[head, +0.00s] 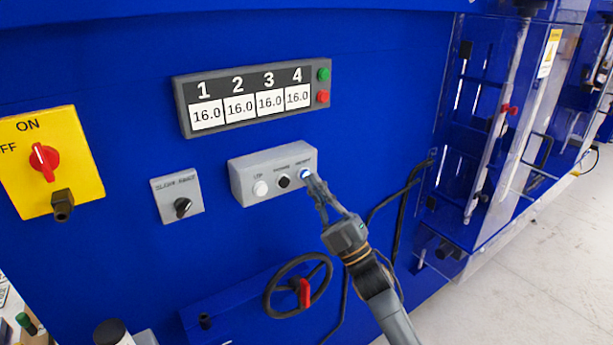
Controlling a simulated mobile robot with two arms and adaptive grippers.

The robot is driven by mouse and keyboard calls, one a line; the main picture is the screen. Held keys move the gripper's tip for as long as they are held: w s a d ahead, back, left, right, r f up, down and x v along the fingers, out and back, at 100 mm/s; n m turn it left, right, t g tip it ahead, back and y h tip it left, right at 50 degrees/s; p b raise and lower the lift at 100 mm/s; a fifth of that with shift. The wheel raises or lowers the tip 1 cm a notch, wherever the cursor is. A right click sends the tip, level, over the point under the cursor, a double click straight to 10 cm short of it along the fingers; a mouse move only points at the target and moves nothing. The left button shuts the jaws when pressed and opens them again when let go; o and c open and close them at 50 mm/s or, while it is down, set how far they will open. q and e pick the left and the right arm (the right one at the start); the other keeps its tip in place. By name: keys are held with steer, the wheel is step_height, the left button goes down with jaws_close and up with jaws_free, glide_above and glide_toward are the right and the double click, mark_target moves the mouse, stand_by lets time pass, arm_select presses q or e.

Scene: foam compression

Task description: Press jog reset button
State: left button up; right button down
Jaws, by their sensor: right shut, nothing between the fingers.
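A grey button box (262,172) is fixed to the blue machine wall. It carries a white button (260,188) at left, a black button (284,181) in the middle and a blue-lit button (305,174) at right. The labels above them are too small to read for certain. My right gripper (314,184) is shut and empty, its tips at the blue-lit button and partly covering it. I cannot tell whether the tips touch it. My left gripper is not in view.
A display (252,97) reading 16.0 in each field sits above the box. A slow/fast knob (183,207) and a yellow switch panel (62,140) are at left. A black handwheel (298,286) sticks out below. A clear guard door (490,130) stands at right.

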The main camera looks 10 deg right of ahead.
steer(key=shift+w, duration=0.1)
stand_by(0.6)
steer(key=shift+w+a+b, duration=0.2)
steer(key=shift+w+b, duration=0.1)
steer(key=shift+b, duration=0.1)
steer(key=shift+s+d, duration=0.25)
steer(key=shift+s, duration=0.2)
steer(key=s, duration=0.1)
steer(key=s+d+p, duration=0.1)
steer(key=s, duration=0.1)
steer(key=s+d+p, duration=0.1)
steer(key=s, duration=0.1)
steer(key=shift+s, duration=0.25)
stand_by(0.7)
